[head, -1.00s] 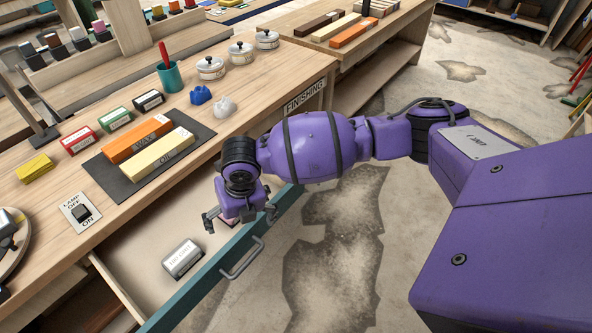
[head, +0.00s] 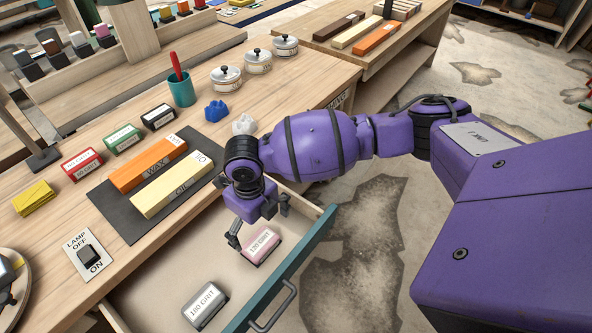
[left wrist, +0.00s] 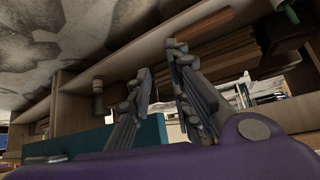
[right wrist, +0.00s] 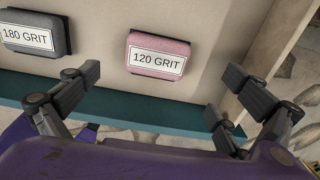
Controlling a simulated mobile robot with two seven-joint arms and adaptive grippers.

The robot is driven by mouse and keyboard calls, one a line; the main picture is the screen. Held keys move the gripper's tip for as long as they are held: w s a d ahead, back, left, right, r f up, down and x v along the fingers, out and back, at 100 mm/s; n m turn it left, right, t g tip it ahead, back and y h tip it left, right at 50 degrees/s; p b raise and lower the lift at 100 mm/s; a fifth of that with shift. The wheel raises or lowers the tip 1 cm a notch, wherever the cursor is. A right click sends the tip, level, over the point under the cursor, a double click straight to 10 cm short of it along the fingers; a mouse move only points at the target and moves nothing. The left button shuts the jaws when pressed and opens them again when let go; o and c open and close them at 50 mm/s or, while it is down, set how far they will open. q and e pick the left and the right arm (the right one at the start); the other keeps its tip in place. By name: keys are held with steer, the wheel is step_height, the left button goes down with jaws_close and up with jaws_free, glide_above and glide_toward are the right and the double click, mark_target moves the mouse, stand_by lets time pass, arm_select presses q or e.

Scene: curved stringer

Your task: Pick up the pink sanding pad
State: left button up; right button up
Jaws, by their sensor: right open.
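The pink sanding pad (head: 262,246), labelled 120 GRIT, lies in the open drawer (head: 160,290). It also shows whole in the right wrist view (right wrist: 158,70), label facing up. My right gripper (head: 259,225) is open and empty above the drawer. In the head view its fingers are around the far side of the pad. In the right wrist view the pad is beyond and between the spread fingertips (right wrist: 161,76), with no visible contact. My left gripper (left wrist: 160,60) shows only in the left wrist view, fingers apart with nothing between them.
A grey 180 GRIT pad (head: 205,306) lies in the drawer, left of the pink one. The teal drawer front (head: 318,232) with its handle bounds the near side. The worktop (head: 50,225) behind holds wax and oil blocks on a dark mat (head: 118,222), and a lamp switch (head: 88,257).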

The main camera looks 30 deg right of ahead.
mark_target(260, 241)
steer(key=shift+w+f, duration=0.1)
steer(key=shift+f, duration=0.3)
steer(key=shift+s+a+f, duration=0.1)
steer(key=shift+s+f, duration=0.2)
steer(key=shift+f, duration=0.3)
steer(key=shift+s+f, duration=0.25)
steer(key=shift+f, duration=0.35)
steer(key=f, duration=0.3)
steer(key=shift+w+a+f, duration=0.1)
steer(key=shift+w+f, duration=0.2)
steer(key=shift+f, duration=0.25)
steer(key=c, duration=0.9)
arm_select(q)
steer(key=shift+s+a+f, duration=0.1)
steer(key=shift+s+f, duration=0.05)
steer(key=shift+s, duration=0.4)
steer(key=shift+s+f, duration=0.15)
steer(key=shift+s, duration=0.35)
arm_select(e)
steer(key=shift+c, duration=1.1)
